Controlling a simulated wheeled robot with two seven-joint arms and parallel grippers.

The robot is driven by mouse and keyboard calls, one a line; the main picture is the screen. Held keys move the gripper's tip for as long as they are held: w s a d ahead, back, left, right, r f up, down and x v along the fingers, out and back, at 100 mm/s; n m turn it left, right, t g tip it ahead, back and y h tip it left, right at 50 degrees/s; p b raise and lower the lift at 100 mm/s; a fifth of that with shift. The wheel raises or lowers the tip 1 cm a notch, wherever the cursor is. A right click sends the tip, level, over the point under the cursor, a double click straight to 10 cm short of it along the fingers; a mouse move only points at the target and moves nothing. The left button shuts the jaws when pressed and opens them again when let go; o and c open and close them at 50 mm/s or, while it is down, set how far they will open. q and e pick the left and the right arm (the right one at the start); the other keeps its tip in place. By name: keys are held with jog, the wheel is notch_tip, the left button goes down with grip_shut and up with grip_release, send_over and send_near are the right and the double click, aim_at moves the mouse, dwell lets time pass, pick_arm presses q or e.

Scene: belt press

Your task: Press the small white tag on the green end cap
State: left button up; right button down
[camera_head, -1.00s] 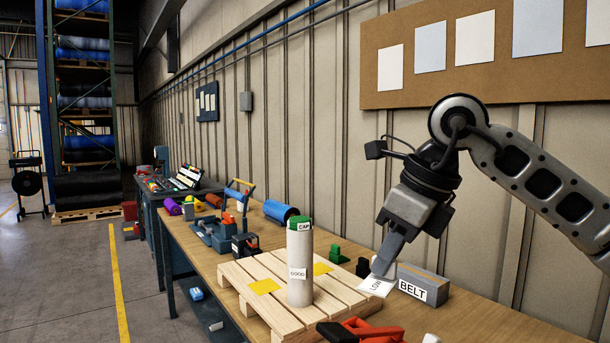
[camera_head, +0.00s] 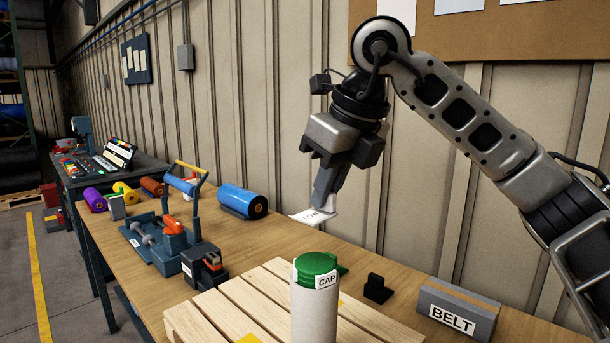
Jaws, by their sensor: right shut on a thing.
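My right gripper (camera_head: 321,206) is shut on a small white tag (camera_head: 306,216) with dark print too small to read now. It holds the tag in the air, above and behind the roll in the picture. The green end cap (camera_head: 315,263) sits on top of an upright pale roll (camera_head: 314,315) and bears a white label (camera_head: 327,281) reading CAP. The held tag is apart from the cap. The lower part of the roll is cut off by the picture's edge. My left gripper is not in view.
The roll stands at a wooden pallet (camera_head: 211,316) on the bench (camera_head: 273,243). A grey BELT block (camera_head: 458,309) and a small black block (camera_head: 376,289) stand to the right. A blue roll (camera_head: 243,201) and a clamp-like tool (camera_head: 164,239) lie left. A wall stands behind.

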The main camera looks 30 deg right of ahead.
aim_at(334, 214)
jog(key=shift+s+r, duration=0.1)
jog(key=shift+s, duration=0.25)
jog(key=shift+w, duration=0.15)
jog(key=shift+f+b, duration=0.55)
jog(key=shift+f, duration=0.05)
notch_tip(334, 214, down, 3)
jog(key=b, duration=0.2)
jog(key=shift+f+b, duration=0.15)
jog(key=shift+b, duration=0.2)
jog(key=shift+f+b, duration=0.5)
jog(key=shift+f, duration=0.2)
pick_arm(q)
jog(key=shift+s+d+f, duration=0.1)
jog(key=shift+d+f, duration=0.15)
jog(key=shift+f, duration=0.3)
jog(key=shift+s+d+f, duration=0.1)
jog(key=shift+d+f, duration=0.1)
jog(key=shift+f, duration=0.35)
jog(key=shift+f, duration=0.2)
pick_arm(e)
jog(key=shift+f, duration=0.15)
pick_arm(q)
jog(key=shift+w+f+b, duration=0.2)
jog(key=shift+b, duration=0.25)
pick_arm(e)
jog(key=shift+f, duration=0.45)
